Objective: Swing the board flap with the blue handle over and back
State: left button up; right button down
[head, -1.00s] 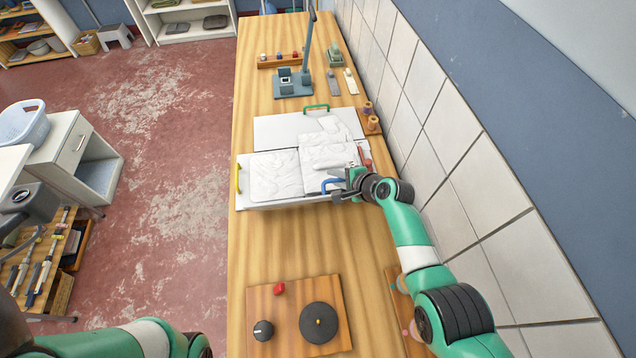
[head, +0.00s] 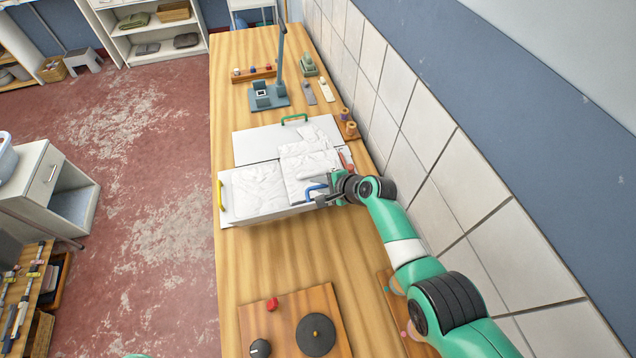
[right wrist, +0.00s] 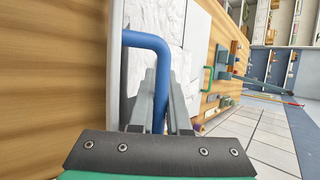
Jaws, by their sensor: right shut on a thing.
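The white folding board (head: 242,145) lies on the wooden table with a white cloth (head: 262,188) spread over its near panels. The blue handle (head: 316,190) is at the near right of the board, and it fills the middle of the right wrist view (right wrist: 150,42). My right gripper (head: 322,199) is shut on the blue handle, with the handle between its fingers in the right wrist view (right wrist: 160,105). A yellow handle (head: 221,195) is on the board's left edge and a green handle (head: 294,117) on its far edge. My left gripper is out of view.
A blue-grey stand (head: 270,97) is beyond the board. A tiled wall (head: 420,140) runs along the right.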

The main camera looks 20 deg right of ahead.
jog(key=shift+s+f, duration=0.15)
jog(key=shift+f, duration=0.2)
jog(key=c, duration=1.2)
grip_release()
jog(key=shift+a, duration=0.1)
jog(key=shift+o, duration=0.2)
jog(key=shift+r, duration=0.1)
